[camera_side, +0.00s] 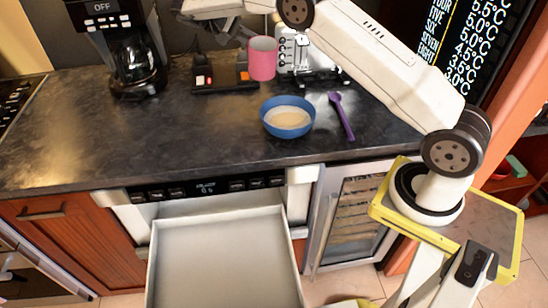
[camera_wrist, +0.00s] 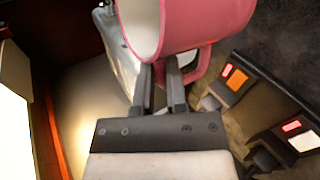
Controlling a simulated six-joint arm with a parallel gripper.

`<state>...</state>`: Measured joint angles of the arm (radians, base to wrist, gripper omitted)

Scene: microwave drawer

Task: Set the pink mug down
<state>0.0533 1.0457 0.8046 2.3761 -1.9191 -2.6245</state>
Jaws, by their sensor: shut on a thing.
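The pink mug (camera_side: 262,59) is in the air above the back of the dark counter in the side view, in front of the toaster. It looks upright there. In the wrist view the pink mug (camera_wrist: 205,22) fills the top, with its pale inside at the left and its handle between the fingers. My gripper (camera_wrist: 168,75) is shut on the mug's handle. In the side view my gripper is mostly hidden near the mug and arm.
A blue bowl (camera_side: 287,131) with pale contents and a purple spoon (camera_side: 341,115) are on the counter (camera_side: 190,135). A black device (camera_side: 224,78), a white toaster (camera_side: 305,55) and a coffee maker (camera_side: 133,60) stand behind. The drawer (camera_side: 222,262) below is open. The counter's front left is clear.

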